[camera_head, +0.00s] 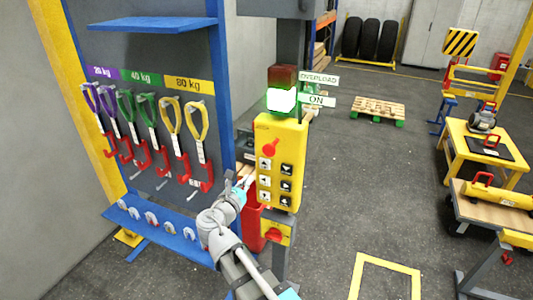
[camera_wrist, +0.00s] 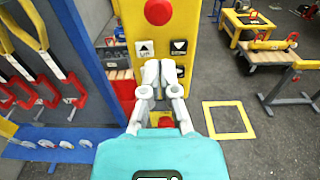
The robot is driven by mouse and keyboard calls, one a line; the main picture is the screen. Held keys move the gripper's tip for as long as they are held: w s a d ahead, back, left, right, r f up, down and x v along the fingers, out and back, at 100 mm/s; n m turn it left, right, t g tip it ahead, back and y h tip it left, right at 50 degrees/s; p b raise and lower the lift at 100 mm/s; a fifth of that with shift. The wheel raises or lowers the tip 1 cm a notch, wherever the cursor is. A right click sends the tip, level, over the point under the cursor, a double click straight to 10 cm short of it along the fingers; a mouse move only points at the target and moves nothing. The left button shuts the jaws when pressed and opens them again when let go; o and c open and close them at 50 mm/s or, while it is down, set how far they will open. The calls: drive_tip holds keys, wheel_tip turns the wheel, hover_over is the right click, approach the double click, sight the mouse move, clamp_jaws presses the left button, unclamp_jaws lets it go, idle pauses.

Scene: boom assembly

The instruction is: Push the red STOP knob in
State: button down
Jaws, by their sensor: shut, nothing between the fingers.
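The red STOP knob (camera_head: 270,147) is a round red button near the top of the yellow control box (camera_head: 298,152). In the wrist view the knob (camera_wrist: 158,11) shows at the top edge, beyond and above my fingertips. My gripper (camera_head: 245,182) is at the left side of the box in the head view, lower than the knob and apart from it. In the wrist view my gripper (camera_wrist: 160,70) has its pale fingertips together with nothing between them, in front of the box's arrow buttons. I cannot tell how deep the knob sits.
A lamp (camera_head: 281,99) above the box glows green beside the ON sign (camera_head: 316,100). A red rotary switch (camera_head: 274,234) sits below the box. A blue rack with hanging slings (camera_head: 197,130) stands close on the left. Floor to the right is open around a yellow frame (camera_head: 385,258).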

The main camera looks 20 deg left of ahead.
sight(269, 152)
drive_tip(key=shift+w, duration=0.1)
idle(0.4)
drive_tip(key=w, duration=0.9)
drive_tip(key=w+d, duration=0.1)
drive_tip(key=w, duration=0.3)
drive_tip(key=shift+w, duration=0.35)
drive_tip(key=shift+w, duration=0.1)
drive_tip(key=shift+w, duration=1.55)
drive_tip(key=shift+s, duration=0.1)
drive_tip(key=shift+s+d, duration=0.1)
drive_tip(key=shift+s, duration=0.55)
drive_tip(key=s+a, duration=0.1)
drive_tip(key=s, duration=1.2)
drive_tip(key=shift+w+r, duration=0.1)
